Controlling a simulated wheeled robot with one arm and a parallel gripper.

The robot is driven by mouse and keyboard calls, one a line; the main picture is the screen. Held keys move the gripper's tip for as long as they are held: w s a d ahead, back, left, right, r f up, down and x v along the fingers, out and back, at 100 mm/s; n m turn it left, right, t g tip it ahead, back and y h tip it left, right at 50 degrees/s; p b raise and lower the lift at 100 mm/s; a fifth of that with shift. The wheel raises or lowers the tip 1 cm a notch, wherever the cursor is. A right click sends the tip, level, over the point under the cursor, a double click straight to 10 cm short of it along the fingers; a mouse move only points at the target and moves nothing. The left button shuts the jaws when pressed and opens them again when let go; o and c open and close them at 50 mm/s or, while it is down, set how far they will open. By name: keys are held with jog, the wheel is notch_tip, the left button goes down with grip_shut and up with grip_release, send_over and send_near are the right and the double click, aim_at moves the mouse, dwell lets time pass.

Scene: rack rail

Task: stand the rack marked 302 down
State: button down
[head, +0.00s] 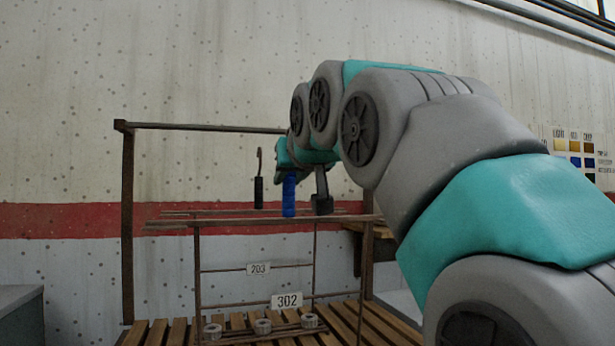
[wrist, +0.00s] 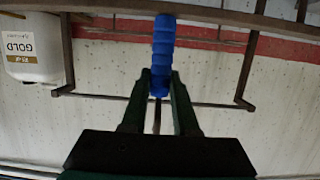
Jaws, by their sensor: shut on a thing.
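The rack marked 302 (head: 286,300) is a thin dark metal frame with a white number plate, below the middle of the head view. Its lower bars and several grey rings (head: 262,326) show just over the wooden slats; I cannot tell whether it touches them. My gripper (wrist: 160,82) is shut on a blue ribbed handle (wrist: 163,45), which also shows in the head view (head: 289,196) above the rack's top bars. How the handle joins the rack is not clear. My arm hides part of the right side in the head view.
A second plate marked 203 (head: 258,268) sits behind. A black-handled hook (head: 258,190) stands left of the blue handle. A brown post (head: 128,230) and top rail (head: 205,127) frame the slatted bench (head: 155,335). A white container (wrist: 33,48) shows in the wrist view.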

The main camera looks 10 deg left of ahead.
grip_release()
dwell(0.8)
jog(key=shift+f, duration=0.1)
jog(key=shift+s+d, duration=0.1)
jog(key=shift+s, duration=0.05)
dwell(0.5)
jog(key=s+d+b, duration=0.3)
jog(key=s+d, duration=0.2)
jog(key=s, duration=0.4)
jog(key=shift+s+d, duration=0.3)
jog(key=shift+d, duration=0.1)
dwell(1.4)
dwell(0.3)
